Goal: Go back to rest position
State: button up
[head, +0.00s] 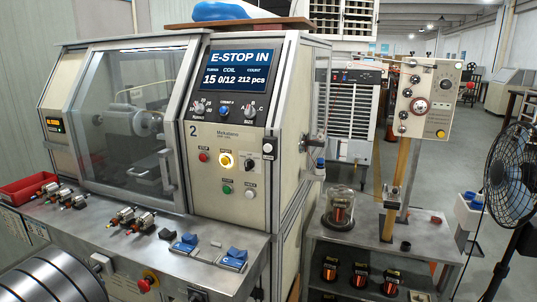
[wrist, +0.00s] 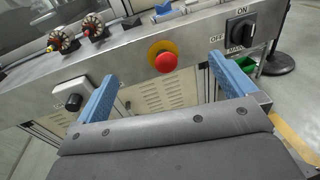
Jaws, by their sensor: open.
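My gripper (wrist: 162,66) shows in the wrist view with its two blue fingers wide apart and nothing between them. Its fingers point toward the front face of the machine's bench. A red emergency-stop button (wrist: 166,61) on a yellow ring appears between the fingertips, on that front face; I cannot tell the exact gap to it. The same button (head: 148,282) shows at the bottom of the head view. The machine's screen (head: 238,70) reads "E-STOP IN".
A black knob (wrist: 74,101) and a main switch (wrist: 241,29) sit on either side of the button. Several armatures (head: 130,220) lie on the steel bench (head: 100,240). A red bin (head: 27,188) is at left. A fan (head: 510,175) and a side cart (head: 375,243) stand at right.

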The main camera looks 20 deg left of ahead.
jog(key=s+a+f, duration=0.2)
jog(key=s+f, duration=0.1)
jog(key=s, duration=0.6)
jog(key=shift+a, duration=0.1)
grip_shut()
dwell(0.4)
jog(key=shift+w, duration=0.1)
dwell(1.2)
